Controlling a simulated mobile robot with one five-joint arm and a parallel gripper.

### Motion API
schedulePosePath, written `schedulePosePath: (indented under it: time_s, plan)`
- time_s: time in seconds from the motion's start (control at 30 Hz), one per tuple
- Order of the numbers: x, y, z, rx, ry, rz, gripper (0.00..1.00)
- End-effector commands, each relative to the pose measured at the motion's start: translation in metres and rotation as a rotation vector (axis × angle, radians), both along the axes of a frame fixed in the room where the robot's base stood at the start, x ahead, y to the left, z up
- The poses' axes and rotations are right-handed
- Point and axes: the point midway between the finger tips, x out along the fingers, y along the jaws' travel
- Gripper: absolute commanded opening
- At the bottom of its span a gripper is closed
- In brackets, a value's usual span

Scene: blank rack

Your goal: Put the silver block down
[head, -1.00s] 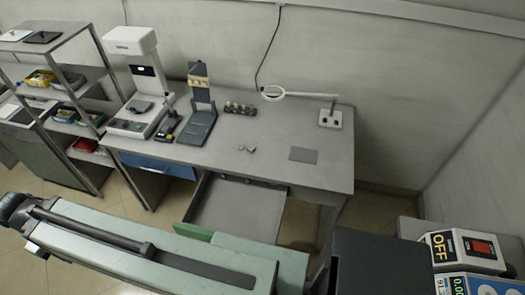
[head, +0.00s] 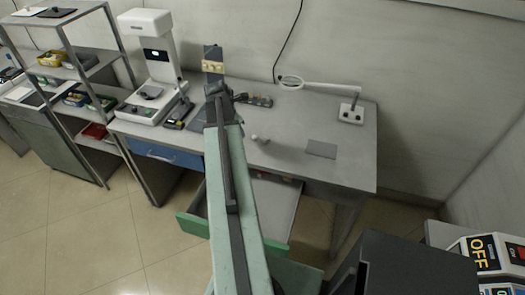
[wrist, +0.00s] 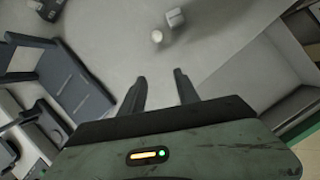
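A small silver-grey block (wrist: 175,17) lies on the grey desk (head: 345,170), near the top of the wrist view. A small pale round piece (wrist: 157,36) lies close beside it. In the head view the two are tiny, right of my arm, and I cannot tell them apart with certainty. My gripper (wrist: 160,78) is over the desk. Its two dark fingers are apart with nothing between them, and both pieces lie beyond the fingertips. In the head view my arm hides most of the gripper.
A dark stand (head: 213,54) and a white instrument (head: 150,60) stand at the desk's back left. A ring magnifier (head: 318,87) stands at the back right. A flat grey plate (head: 321,149) lies on the right of the desk. A green-fronted drawer (head: 190,222) is pulled out below.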

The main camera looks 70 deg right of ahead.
Motion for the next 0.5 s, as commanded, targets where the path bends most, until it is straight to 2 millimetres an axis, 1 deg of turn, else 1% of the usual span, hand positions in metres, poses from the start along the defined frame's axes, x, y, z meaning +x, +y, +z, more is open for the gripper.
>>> schedulePosePath:
  time_s: [0.03, 0.1, 0.2, 0.27, 0.37, 0.5]
  plan:
    - [-0.03, -0.023, -0.011, -0.008, 0.035, 0.036, 0.38]
    - [-0.058, -0.041, -0.013, -0.013, 0.076, 0.089, 0.38]
    - [-0.079, -0.053, -0.014, -0.016, 0.109, 0.133, 0.38]
    - [-0.083, -0.055, -0.013, -0.017, 0.117, 0.144, 0.38]
    - [-0.083, -0.056, -0.015, -0.017, 0.118, 0.147, 0.38]
    - [-0.084, -0.061, -0.033, -0.016, 0.117, 0.146, 0.38]
